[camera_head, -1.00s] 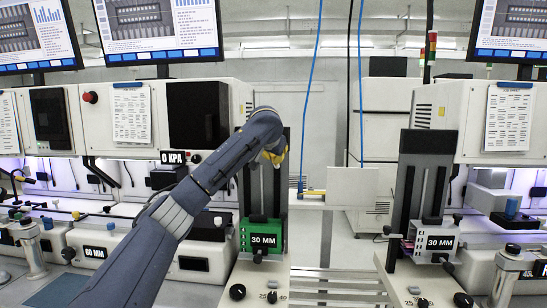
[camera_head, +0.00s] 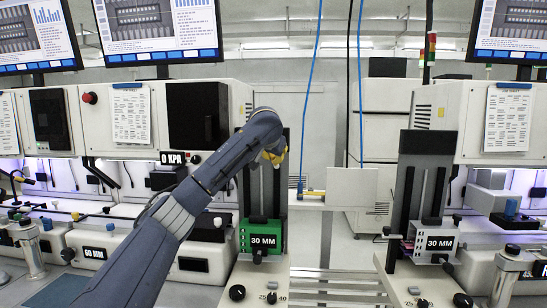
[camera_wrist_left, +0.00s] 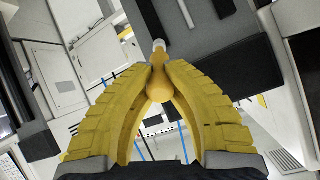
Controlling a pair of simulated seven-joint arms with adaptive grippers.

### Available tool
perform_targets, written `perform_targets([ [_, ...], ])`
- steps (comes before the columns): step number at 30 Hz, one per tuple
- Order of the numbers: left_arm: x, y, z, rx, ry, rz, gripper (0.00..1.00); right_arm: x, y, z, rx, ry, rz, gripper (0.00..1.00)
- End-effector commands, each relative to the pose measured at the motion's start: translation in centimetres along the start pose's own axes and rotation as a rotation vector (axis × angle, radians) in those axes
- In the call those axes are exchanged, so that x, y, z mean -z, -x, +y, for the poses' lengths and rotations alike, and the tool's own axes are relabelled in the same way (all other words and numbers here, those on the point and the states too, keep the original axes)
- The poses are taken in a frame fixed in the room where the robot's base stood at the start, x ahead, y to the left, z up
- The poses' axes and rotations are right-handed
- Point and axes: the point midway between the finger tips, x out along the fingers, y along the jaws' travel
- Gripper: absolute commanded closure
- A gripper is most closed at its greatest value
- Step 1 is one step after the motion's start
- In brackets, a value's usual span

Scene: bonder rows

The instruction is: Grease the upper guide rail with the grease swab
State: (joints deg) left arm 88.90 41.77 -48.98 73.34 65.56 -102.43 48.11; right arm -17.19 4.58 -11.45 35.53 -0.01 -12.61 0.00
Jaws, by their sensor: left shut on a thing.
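My left gripper (camera_head: 273,158) is at the upper part of a dark upright column with vertical guide rails (camera_head: 276,190), above a green block marked 30 MM (camera_head: 262,237). In the left wrist view its yellow fingers (camera_wrist_left: 158,75) are shut on the grease swab (camera_wrist_left: 160,92), which has an orange handle and a pale tip. The tip points away from the gripper, close to a dark surface; I cannot tell whether it touches. My arm and gripper hide part of the column top. My right gripper is not in view.
A similar dark column (camera_head: 420,185) with a grey block marked 30 MM (camera_head: 437,242) stands at the right. Blue and black cables hang behind. A white panel (camera_head: 352,188) stands between the machines. Knobs (camera_head: 237,292) sit on the front base.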

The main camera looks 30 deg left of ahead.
Motion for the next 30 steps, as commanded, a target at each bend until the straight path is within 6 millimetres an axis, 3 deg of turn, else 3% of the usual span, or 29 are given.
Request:
perform_targets([
  [17,0.2,-0.6,-0.1,0.0,0.0,0.0,1.0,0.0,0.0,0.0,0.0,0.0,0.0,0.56],
  [30,-2.1,-2.0,0.9,0.0,0.0,-0.001,1.0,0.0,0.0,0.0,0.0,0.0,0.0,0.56],
])
